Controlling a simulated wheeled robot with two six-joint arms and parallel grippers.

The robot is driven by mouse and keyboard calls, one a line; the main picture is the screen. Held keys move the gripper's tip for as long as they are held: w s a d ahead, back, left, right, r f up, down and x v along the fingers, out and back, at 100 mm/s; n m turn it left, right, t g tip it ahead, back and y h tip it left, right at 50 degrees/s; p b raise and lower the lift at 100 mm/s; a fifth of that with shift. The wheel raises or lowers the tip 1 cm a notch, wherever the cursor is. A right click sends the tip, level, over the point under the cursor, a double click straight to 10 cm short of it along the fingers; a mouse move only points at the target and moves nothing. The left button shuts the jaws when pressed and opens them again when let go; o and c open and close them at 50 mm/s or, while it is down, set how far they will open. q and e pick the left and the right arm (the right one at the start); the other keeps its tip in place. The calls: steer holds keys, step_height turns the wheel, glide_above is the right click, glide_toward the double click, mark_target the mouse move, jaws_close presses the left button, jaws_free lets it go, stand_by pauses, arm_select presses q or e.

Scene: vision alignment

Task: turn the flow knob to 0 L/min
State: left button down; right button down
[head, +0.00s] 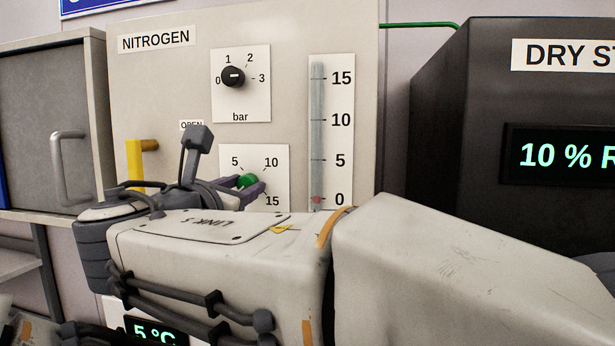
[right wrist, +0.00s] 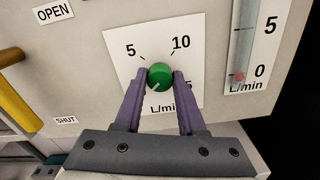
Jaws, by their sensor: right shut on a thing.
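The green flow knob (head: 247,181) sits on a white dial plate marked 5, 10 and 15, low on the nitrogen panel. In the right wrist view the knob (right wrist: 160,74) has a pale pointer line towards the lower left; the dial's lower left is covered by a finger. My right gripper (right wrist: 160,80) is shut on the knob, one purple finger on each side; it also shows in the head view (head: 243,188). The flow tube (head: 317,130) has its red float (head: 316,200) at the 0 mark. My left gripper is not in view.
A black pressure knob (head: 233,76) is above, on the bar dial. A yellow valve handle (head: 135,165) is left of the flow dial, between OPEN and SHUT labels. A grey cabinet (head: 45,130) stands at left, a dark dry-storage unit (head: 440,110) at right.

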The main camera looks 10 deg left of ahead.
steer(key=shift+f+n, duration=0.15)
steer(key=shift+n, duration=0.25)
steer(key=c, duration=0.5)
jaws_free()
steer(key=shift+s, duration=0.1)
